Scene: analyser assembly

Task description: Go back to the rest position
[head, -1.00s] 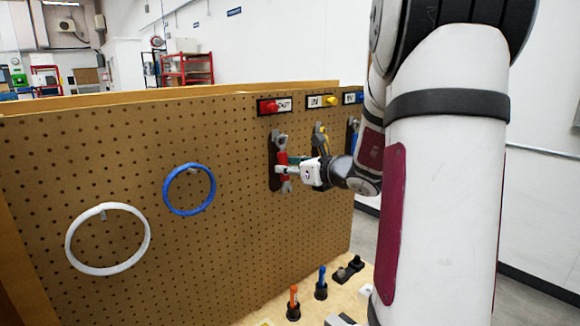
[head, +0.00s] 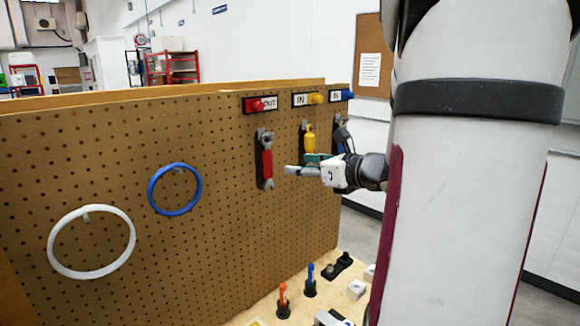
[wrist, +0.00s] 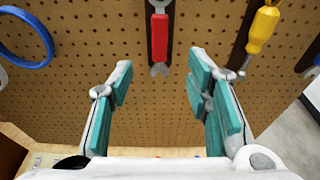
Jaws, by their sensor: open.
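My gripper (head: 303,166) is open and empty in front of the pegboard (head: 235,225). In the wrist view its two teal-padded fingers (wrist: 160,92) stand wide apart with nothing between them. A red-handled wrench (head: 266,160) hangs upright on a dark holder on the pegboard, just left of the gripper and apart from it. It also shows in the wrist view (wrist: 159,38), beyond the fingertips. A yellow-handled tool (head: 309,138) hangs to its right, partly hidden behind the gripper. A blue tool (head: 342,136) hangs further right, partly hidden by my arm.
Labelled red, yellow and blue connectors (head: 257,104) line the top of the board. A white ring (head: 58,266) and a blue ring (head: 153,192) hang at left. Orange (head: 283,297) and blue (head: 310,278) handled tools stand on the bench below. Small white blocks (head: 356,289) lie nearby.

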